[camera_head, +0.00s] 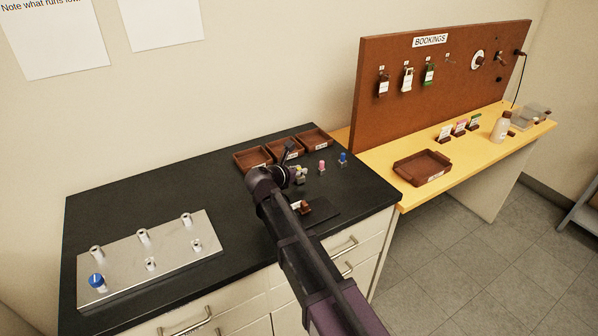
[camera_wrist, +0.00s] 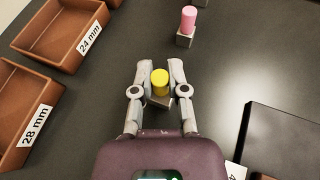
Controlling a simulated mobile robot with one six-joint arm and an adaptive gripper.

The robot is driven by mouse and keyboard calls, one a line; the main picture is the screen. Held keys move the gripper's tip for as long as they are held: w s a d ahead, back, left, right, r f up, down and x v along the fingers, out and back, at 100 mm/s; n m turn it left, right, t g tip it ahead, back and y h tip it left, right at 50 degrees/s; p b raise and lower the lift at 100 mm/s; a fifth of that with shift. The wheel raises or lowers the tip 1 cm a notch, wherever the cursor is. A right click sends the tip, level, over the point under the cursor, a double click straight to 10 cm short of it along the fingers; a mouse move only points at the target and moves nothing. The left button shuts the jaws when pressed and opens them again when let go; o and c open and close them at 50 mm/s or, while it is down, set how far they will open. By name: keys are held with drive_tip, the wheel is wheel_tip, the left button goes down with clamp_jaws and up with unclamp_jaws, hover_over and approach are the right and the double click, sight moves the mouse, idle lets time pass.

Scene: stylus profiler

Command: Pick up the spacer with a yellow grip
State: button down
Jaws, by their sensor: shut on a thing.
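The spacer with a yellow grip (camera_wrist: 160,79) stands between the fingers of my gripper (camera_wrist: 158,72) in the wrist view. Its metal block base shows just below the yellow grip. My gripper is shut on this spacer over the black bench top. In the head view my gripper (camera_head: 297,172) is over the bench, in front of the brown trays, and the arm partly hides what it holds. I cannot tell whether the spacer touches the bench.
A pink-grip spacer (camera_wrist: 188,20) stands beyond my gripper, with a blue-grip one (camera_head: 343,158) to its right. Brown trays, including the 24 mm tray (camera_wrist: 62,30) and the 28 mm tray (camera_wrist: 18,112), lie to the left. A dark plate (camera_wrist: 285,145) lies at the right. A metal peg plate (camera_head: 150,255) occupies the bench's left.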

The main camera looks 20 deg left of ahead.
sight(299, 169)
drive_tip(key=shift+r+p, duration=4.55)
drive_tip(key=shift+r, duration=0.2)
drive_tip(key=c, duration=1.2)
unclamp_jaws()
clamp_jaws()
